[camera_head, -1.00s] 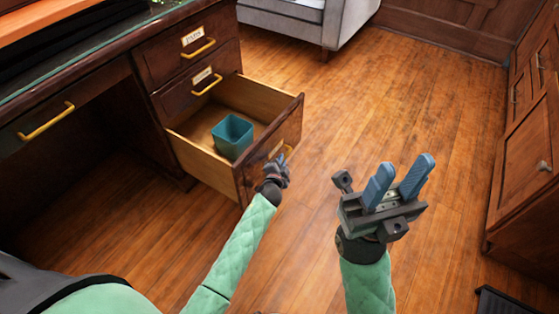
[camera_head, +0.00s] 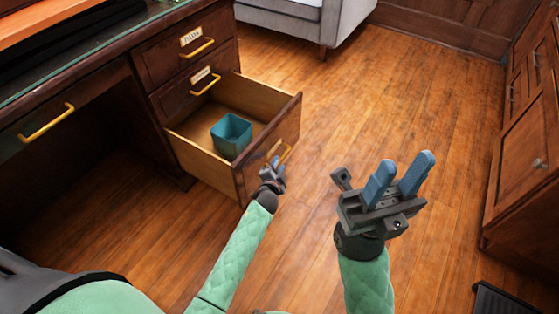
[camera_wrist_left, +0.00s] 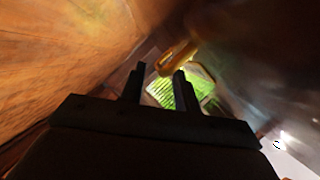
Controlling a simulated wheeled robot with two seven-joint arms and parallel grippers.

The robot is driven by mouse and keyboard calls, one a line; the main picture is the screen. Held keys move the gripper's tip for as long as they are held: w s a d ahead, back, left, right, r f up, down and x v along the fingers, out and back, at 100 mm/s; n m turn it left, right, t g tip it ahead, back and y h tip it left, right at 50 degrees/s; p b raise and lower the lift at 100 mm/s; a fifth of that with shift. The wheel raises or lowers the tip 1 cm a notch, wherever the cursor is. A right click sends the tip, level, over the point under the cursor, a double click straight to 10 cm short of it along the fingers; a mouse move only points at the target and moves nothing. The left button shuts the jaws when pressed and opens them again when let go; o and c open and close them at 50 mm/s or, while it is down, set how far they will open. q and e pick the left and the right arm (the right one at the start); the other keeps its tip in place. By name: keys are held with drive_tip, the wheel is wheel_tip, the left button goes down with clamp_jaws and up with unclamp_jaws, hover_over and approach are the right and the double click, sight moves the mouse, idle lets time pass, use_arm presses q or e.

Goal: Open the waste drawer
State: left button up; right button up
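The lowest drawer (camera_head: 262,153) of the dark wood desk stands pulled well out, with a teal bin (camera_head: 231,136) inside it. Its gold handle (camera_head: 285,154) is on the drawer front. My left gripper (camera_head: 277,163) is just in front of this handle in the head view. In the left wrist view its two dark fingers (camera_wrist_left: 160,72) are apart, with the gold handle (camera_wrist_left: 178,58) just beyond the tips and nothing visible between them. My right gripper (camera_head: 407,160) is open and empty above the floor, its blue fingers apart.
Two closed drawers with gold handles are above, the upper one (camera_head: 188,42) labelled. A grey sofa (camera_head: 345,15) stands behind, and a wood cabinet (camera_head: 522,170) is at the right. The wood floor between is clear.

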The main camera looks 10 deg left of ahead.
use_arm(q)
drive_tip(key=shift+p+v, duration=0.35)
drive_tip(key=shift+v, duration=1.65)
